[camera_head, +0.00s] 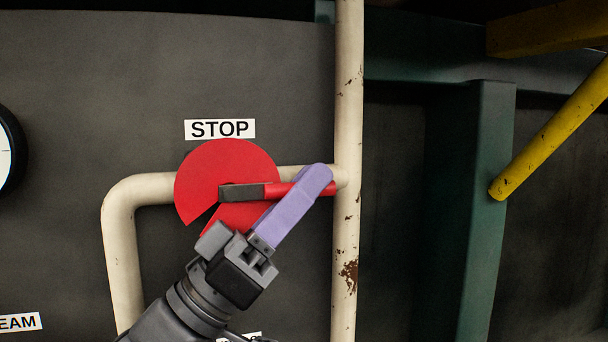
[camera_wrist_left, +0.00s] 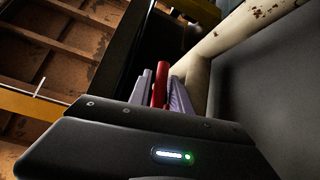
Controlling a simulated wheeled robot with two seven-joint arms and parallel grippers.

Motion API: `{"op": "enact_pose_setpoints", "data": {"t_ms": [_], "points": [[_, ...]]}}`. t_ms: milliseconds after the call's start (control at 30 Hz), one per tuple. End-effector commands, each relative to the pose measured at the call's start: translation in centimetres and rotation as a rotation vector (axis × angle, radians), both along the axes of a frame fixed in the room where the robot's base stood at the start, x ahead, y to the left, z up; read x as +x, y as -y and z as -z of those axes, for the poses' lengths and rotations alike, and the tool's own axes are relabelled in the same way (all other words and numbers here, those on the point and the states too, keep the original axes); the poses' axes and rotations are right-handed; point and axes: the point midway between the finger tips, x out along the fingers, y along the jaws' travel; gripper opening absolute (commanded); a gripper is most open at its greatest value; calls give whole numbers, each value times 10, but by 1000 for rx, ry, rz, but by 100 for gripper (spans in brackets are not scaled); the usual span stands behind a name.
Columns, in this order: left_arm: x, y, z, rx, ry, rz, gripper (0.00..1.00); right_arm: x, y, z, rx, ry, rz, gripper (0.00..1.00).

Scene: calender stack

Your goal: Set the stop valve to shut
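The stop valve is a red disc (camera_head: 213,166) under a white STOP label (camera_head: 220,129), with a notch at its lower left. Its lever has a dark inner part (camera_head: 240,192) and a red grip (camera_head: 280,190), and lies level, pointing right along the pipe. My left gripper (camera_head: 318,178) comes from below with its purple fingers at the lever's outer end. In the left wrist view the red grip (camera_wrist_left: 160,86) stands between the two purple fingers (camera_wrist_left: 160,92), which look closed on it. The right gripper is not in view.
A cream pipe (camera_head: 135,187) bends in from the left and meets a rusty upright pipe (camera_head: 347,90) just beyond the lever's end. A dark panel is behind. A green post (camera_head: 480,200) and yellow bar (camera_head: 550,130) stand right. A gauge (camera_head: 8,150) is at the left edge.

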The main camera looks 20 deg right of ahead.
Motion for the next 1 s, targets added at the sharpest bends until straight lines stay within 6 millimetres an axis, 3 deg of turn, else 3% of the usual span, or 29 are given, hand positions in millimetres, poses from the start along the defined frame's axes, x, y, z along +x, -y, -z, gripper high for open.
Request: {"op": "enact_pose_setpoints", "data": {"t_ms": [233, 533, 1000], "points": [[0, 1, 0, 0, 0, 0, 24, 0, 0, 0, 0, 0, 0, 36], [0, 0, 0, 0, -1, -1, 0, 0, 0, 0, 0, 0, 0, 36], [0, 0, 0, 0, -1, -1, 0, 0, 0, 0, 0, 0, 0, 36]]}}
